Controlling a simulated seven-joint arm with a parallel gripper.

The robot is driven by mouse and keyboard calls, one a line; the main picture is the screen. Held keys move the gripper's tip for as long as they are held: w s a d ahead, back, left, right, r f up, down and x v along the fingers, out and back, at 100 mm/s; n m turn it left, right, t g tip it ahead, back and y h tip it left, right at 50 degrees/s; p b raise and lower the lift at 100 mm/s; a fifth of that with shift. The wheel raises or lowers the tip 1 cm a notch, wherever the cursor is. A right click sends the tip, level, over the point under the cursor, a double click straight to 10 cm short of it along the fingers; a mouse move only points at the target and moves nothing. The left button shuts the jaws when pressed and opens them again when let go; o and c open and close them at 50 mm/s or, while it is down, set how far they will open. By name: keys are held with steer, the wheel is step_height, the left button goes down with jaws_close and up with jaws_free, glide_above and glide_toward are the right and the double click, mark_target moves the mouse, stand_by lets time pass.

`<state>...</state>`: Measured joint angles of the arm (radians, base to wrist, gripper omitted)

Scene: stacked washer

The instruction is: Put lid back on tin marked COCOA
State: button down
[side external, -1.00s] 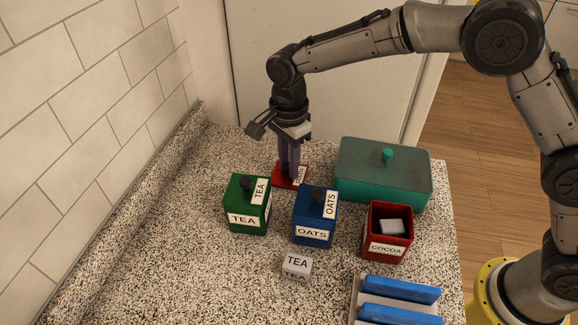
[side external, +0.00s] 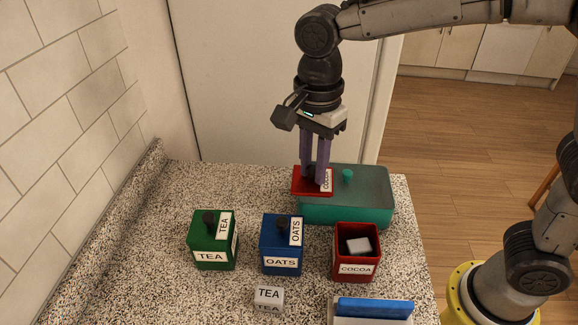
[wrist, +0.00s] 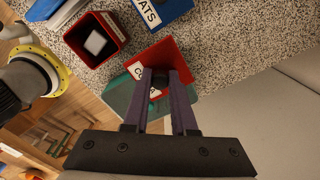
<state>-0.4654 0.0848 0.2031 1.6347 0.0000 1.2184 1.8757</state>
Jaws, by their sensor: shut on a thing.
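My gripper (side external: 316,172) is shut on the red lid (side external: 300,186), which has a white label and a dark knob. It holds the lid in the air, in front of the teal box in the side view. In the wrist view the lid (wrist: 166,57) hangs between the purple fingers (wrist: 160,85). The red tin marked COCOA (side external: 356,268) stands open on the counter, nearer the camera and to the right of the lid. A pale block (side external: 358,246) lies inside it. The open tin also shows in the wrist view (wrist: 115,57).
The blue OATS tin (side external: 282,262) and green TEA tin (side external: 213,258), both lidded, stand left of the COCOA tin. A grey TEA block (side external: 268,299) lies in front. The teal box (side external: 370,210) stands behind. A blue-and-white rack (side external: 373,308) is at the front right.

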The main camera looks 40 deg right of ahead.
steer(key=shift+s+d+r, duration=0.15)
steer(key=shift+s+d, duration=0.05)
steer(key=shift+s, duration=0.15)
steer(key=s+r, duration=0.3)
steer(key=s, duration=0.8)
steer(key=shift+w+a+f, duration=0.1)
steer(key=shift+f, duration=1.6)
steer(key=shift+w+a+f, duration=0.1)
steer(key=shift+f, duration=1.6)
steer(key=shift+f, duration=0.15)
steer(key=shift+c, duration=0.8)
jaws_free()
